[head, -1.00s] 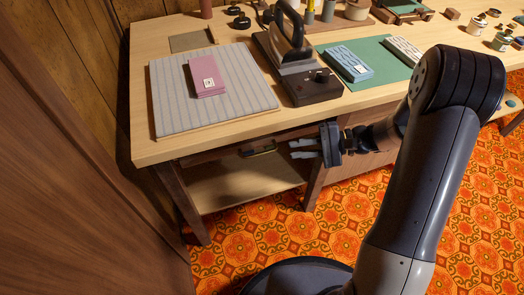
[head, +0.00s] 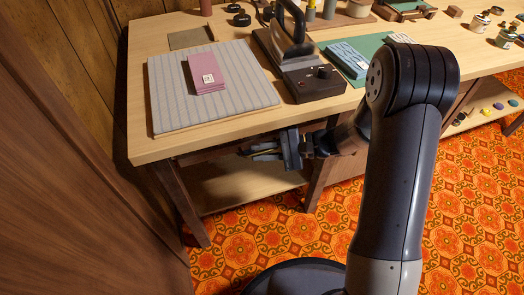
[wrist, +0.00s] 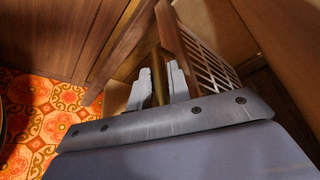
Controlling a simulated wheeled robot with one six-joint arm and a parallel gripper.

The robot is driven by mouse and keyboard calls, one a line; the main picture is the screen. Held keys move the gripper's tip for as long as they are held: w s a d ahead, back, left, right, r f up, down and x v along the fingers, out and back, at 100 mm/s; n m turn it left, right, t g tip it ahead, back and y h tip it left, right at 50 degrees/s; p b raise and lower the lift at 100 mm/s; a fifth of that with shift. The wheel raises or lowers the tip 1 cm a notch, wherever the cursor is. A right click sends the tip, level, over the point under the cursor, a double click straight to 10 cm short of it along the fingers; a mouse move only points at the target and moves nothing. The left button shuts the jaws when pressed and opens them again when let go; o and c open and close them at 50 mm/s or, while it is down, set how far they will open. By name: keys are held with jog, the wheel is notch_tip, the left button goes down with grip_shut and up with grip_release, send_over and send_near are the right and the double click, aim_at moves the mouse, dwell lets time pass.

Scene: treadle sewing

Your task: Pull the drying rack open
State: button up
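The drying rack (wrist: 208,62) is a wooden frame with pale slats, tucked under the left part of the table. It shows in the wrist view at the top right. Its brass handle (wrist: 158,84) lies between the two fingers of my gripper (wrist: 160,88). The fingers are spread on either side of the handle, with no clear grip on it. In the head view my gripper (head: 266,152) is under the table's front edge at the rack's front and hides most of the handle.
The table (head: 160,152) overhangs the gripper closely. On it are a striped pressing mat (head: 245,105), a pink packet (head: 205,75) and an iron (head: 292,35). A lower wooden shelf (head: 225,190) is below. A table leg (head: 318,185) stands right of the rack.

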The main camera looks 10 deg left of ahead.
jog(key=shift+c, duration=0.2)
grip_shut()
jog(key=shift+s+d, duration=0.1)
